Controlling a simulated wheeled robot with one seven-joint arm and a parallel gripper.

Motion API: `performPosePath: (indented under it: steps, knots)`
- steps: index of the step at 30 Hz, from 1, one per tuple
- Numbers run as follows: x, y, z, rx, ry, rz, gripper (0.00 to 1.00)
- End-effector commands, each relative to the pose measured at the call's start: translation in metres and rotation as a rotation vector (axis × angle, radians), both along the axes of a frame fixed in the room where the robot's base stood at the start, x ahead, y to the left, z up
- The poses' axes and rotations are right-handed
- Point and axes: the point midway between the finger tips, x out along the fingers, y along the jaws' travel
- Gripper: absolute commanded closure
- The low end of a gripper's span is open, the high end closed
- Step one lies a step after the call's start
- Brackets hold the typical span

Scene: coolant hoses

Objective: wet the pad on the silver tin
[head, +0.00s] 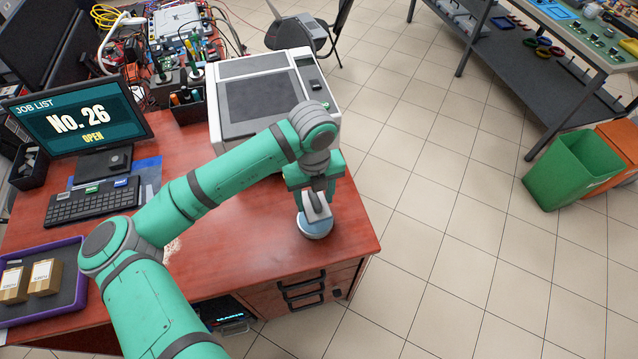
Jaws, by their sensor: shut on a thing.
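My gripper (316,206) points down over the front right part of the red-brown desk, in the head view. It is shut on a small grey piece, which I take to be the pad; the fingers hide most of it. Directly below is a round, pale silver-blue tin (315,230) on the desk top. The held piece is at the tin's top, but I cannot tell whether it touches or stays just above. The tin's upper face is largely hidden by the gripper.
A grey-white machine (262,95) stands behind my gripper on the desk (240,255). The desk's right edge is close to the tin. A monitor (80,118), a keyboard (92,202) and a purple tray (72,303) with boxes are at left. Green (565,170) and orange bins stand on the floor.

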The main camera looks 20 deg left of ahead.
Motion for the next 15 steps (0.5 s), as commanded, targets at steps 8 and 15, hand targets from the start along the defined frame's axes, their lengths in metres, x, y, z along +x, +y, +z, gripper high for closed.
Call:
performPosePath:
  steps: [8,15]
  knots:
    - [-0.001,0.002,-0.021,-0.001,0.002,0.006,0.67]
    - [-0.001,0.002,-0.044,-0.003,0.002,0.006,0.67]
